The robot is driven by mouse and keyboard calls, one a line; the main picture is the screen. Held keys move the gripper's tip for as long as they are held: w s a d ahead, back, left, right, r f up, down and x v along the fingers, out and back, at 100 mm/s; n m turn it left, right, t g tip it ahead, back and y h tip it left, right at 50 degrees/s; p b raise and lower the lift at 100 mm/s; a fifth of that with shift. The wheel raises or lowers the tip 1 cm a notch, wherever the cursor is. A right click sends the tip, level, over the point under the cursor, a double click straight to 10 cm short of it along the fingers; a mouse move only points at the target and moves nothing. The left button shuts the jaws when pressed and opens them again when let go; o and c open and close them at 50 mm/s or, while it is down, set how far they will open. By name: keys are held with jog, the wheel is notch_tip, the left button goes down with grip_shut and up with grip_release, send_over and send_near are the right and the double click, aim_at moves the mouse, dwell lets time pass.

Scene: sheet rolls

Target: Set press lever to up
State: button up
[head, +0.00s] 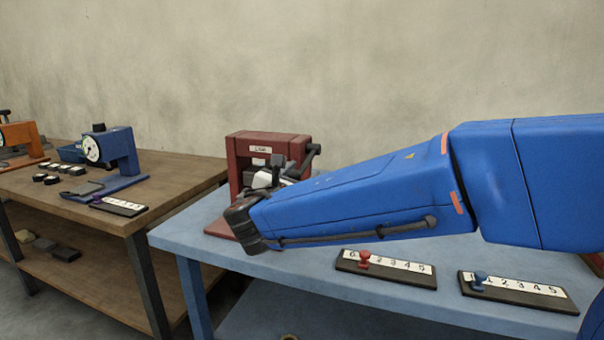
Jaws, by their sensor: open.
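The red press (267,138) stands on the blue table, with a white label on its top beam. A dark lever with a round black knob (314,148) shows at its right side, the knob near the height of the top beam. The lower part of the lever is hidden behind my arm and gripper. My gripper (277,172), grey, black and white, is in front of the press opening, left of the lever knob. It looks open and I see nothing held. Whether it touches the press or lever cannot be told.
My blue arm covers much of the blue table (230,262). Two numbered slide boards, one with a red knob (364,259) and one with a blue knob (479,280), lie in front. A wooden table (165,178) at left bears a blue press (122,150) with a dial and an orange press (22,136).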

aim_at(302, 167)
grip_shut()
jog(key=shift+r, duration=0.1)
jog(key=shift+s+r+g+y, duration=0.15)
jog(key=shift+r+g+y, duration=0.25)
jog(key=shift+r+g, duration=0.9)
notch_tip(302, 167, up, 2)
jog(key=shift+r+g+y, duration=0.2)
jog(key=shift+g+y, duration=0.3)
jog(key=shift+g, duration=0.6)
jog(key=r+g, duration=0.1)
jog(key=g, duration=0.1)
jog(key=w+r+g+y, duration=0.1)
jog(key=r, duration=0.1)
jog(key=shift+w+d+r+g, duration=0.2)
jog(key=shift+r+g, duration=0.05)
jog(key=shift+g, duration=0.15)
jog(key=shift+w+d+r, duration=0.1)
jog(key=shift+w+r, duration=0.25)
jog(key=shift+r, duration=0.3)
